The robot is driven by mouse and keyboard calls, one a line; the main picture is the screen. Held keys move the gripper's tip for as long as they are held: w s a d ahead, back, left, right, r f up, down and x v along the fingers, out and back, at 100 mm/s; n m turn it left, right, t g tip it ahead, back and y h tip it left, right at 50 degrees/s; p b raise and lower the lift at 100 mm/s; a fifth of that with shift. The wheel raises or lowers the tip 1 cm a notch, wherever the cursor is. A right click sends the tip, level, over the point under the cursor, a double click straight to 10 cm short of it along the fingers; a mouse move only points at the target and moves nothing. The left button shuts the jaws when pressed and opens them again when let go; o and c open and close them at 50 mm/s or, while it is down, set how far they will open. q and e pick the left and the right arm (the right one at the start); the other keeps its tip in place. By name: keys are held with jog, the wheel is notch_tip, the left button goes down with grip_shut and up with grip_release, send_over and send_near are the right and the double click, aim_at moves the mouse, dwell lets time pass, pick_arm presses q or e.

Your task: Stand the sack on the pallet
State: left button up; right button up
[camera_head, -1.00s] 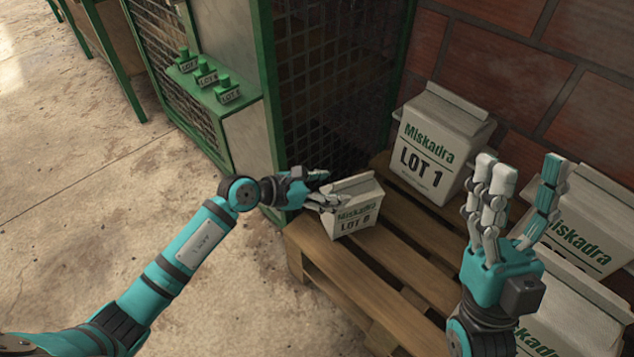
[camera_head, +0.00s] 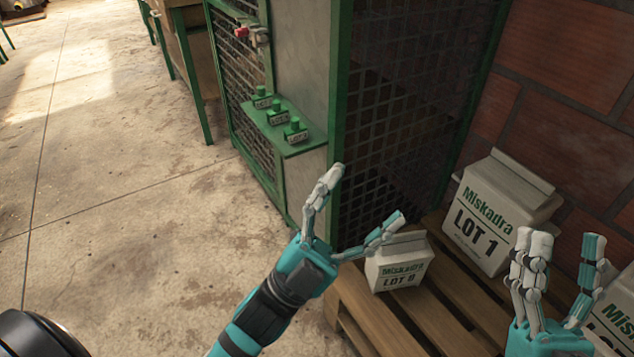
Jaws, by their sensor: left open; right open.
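A small white sack (camera_head: 399,272) marked "Miskadra LOT" stands upright on the front left part of the wooden pallet (camera_head: 452,292); its lot character is hard to read. A larger LOT 1 sack (camera_head: 491,217) stands behind it at the back of the pallet. My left gripper (camera_head: 362,208) is open and empty, just left of and above the small sack, with its fingers spread. It appears apart from the sack. My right gripper (camera_head: 562,275) is open and empty over the right of the pallet, with its fingers up, partly hiding another Miskadra sack (camera_head: 612,318).
A green-framed mesh cage (camera_head: 400,110) stands behind the pallet's left side. Green lot-labelled pieces (camera_head: 279,118) sit on its side ledge. A brick wall (camera_head: 575,140) closes the back right. The concrete floor (camera_head: 130,200) at left is clear.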

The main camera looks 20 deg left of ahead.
pick_arm(q)
jog(key=a+n+t+y, duration=0.1)
jog(key=n+t+y, duration=0.1)
jog(key=n+y, duration=0.1)
jog(key=a+r+n+t+y, duration=0.1)
jog(key=a+n+y, duration=0.1)
jog(key=n, duration=0.4)
jog(key=s+a+r+n+t+y, duration=0.1)
jog(key=a+n+t+y, duration=0.1)
jog(key=n+y, duration=0.2)
jog(key=shift+s+a+r+n+t+y, duration=0.1)
jog(key=shift+a+r+n+t+y, duration=0.15)
jog(key=shift+n, duration=0.35)
